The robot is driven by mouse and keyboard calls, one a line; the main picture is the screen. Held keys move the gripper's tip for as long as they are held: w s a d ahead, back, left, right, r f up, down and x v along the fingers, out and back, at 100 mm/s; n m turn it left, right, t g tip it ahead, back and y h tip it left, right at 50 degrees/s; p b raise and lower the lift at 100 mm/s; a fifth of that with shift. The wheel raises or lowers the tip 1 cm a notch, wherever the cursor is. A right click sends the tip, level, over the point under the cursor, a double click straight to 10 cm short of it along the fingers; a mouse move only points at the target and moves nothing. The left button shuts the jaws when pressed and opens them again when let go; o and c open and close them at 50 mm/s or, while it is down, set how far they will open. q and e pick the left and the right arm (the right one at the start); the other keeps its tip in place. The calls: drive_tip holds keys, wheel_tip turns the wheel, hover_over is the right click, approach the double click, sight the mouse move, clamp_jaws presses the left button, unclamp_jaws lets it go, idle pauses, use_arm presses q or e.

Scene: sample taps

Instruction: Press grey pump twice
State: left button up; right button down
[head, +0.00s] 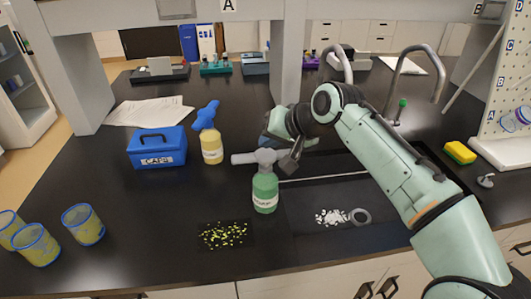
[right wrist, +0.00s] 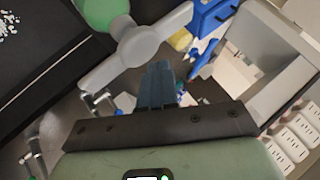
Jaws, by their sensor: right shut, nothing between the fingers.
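The grey pump (head: 260,157) is the head of a green bottle (head: 265,192) that stands upright on the black bench, left of the sink. My right gripper (head: 289,163) is shut and empty, close to the right of the pump head; the head view does not show clearly whether it touches. In the right wrist view the shut fingers (right wrist: 158,85) lie just below the grey pump (right wrist: 137,45), with part of the green bottle (right wrist: 102,10) at the top. My left gripper is not in view.
A yellow bottle with a blue trigger (head: 211,145) and a blue CAPS box (head: 157,147) stand behind left. Yellow bits (head: 223,236) lie in front, white bits (head: 332,217) and a ring to the right. Blue-rimmed cups (head: 83,225) stand at left.

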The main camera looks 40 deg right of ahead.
sight(269, 155)
idle(0.4)
drive_tip(key=shift+f+b, duration=0.3)
drive_tip(key=shift+f, duration=0.15)
drive_tip(key=shift+f+b, duration=0.7)
drive_tip(key=shift+f, duration=0.3)
idle(0.9)
drive_tip(key=shift+r, duration=0.1)
drive_tip(key=shift+r+p, duration=1.25)
drive_tip(key=shift+p, duration=0.05)
drive_tip(key=shift+r, duration=0.1)
wheel_tip(269, 155, up, 5)
drive_tip(key=p, duration=0.5)
